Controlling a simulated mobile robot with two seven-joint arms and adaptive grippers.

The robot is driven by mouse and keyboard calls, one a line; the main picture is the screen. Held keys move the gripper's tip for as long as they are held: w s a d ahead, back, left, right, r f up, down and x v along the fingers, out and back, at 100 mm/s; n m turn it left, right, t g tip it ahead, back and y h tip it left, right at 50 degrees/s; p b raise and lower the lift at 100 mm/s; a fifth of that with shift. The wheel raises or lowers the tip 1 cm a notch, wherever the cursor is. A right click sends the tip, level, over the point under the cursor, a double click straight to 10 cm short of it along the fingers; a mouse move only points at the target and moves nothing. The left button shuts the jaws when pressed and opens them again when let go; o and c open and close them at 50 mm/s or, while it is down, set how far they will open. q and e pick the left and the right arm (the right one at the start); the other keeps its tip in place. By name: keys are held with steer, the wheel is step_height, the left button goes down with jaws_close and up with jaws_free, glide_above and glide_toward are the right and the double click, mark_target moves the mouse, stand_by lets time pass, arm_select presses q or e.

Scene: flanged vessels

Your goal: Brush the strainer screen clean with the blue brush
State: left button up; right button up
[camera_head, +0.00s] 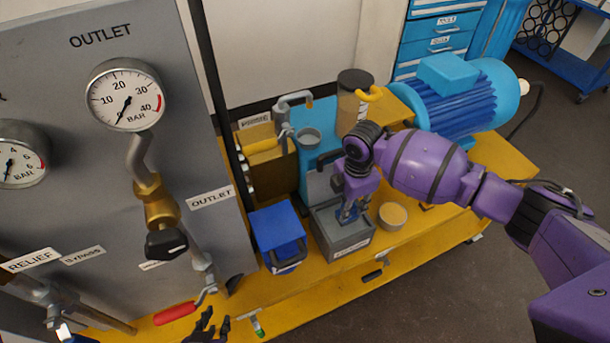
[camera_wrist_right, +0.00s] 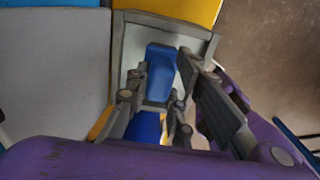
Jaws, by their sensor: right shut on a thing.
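My right gripper (camera_head: 350,208) reaches down into a small grey open-topped box (camera_head: 346,245) on the yellow bench. In the right wrist view my right gripper (camera_wrist_right: 155,105) is shut on a blue piece that looks like the blue brush (camera_wrist_right: 160,73), over the box's pale inside. Its bristles are hidden. My left gripper (camera_head: 207,327) shows partly at the bottom edge of the head view, its dark fingers apart and nothing seen between them. I cannot pick out the strainer screen for sure.
A blue box (camera_head: 277,234) stands left of the grey box, and a round tan-topped dish (camera_head: 392,215) stands right of it. Behind are a dark-capped cylinder (camera_head: 352,105) and a blue motor (camera_head: 460,105). A gauge panel (camera_head: 90,110) rises at left.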

steer(key=shift+s+a+f, duration=0.1)
steer(key=shift+s+a, duration=0.2)
steer(key=shift+a, duration=0.35)
arm_select(q)
steer(key=shift+w+a+r, duration=0.15)
steer(key=shift+w+r, duration=0.1)
steer(key=shift+w, duration=0.05)
arm_select(e)
steer(key=shift+f, duration=0.1)
steer(key=shift+s+a, duration=0.1)
steer(key=shift+s, duration=0.05)
steer(key=shift+s+a+p, duration=0.15)
steer(key=shift+s+a, duration=0.15)
steer(key=shift+a, duration=0.35)
steer(key=shift+s+a+p, duration=0.15)
steer(key=shift+s+a, duration=0.1)
steer(key=shift+a, duration=0.4)
arm_select(q)
steer(key=shift+w+r, duration=0.3)
steer(key=shift+r, duration=0.15)
arm_select(e)
steer(key=shift+w+d, duration=0.3)
steer(key=shift+d, duration=0.3)
steer(key=shift+w+d, duration=0.25)
steer(key=shift+d, duration=0.35)
steer(key=shift+w+d+r, duration=0.2)
steer(key=shift+d, duration=0.15)
arm_select(q)
steer(key=shift+s+f, duration=0.1)
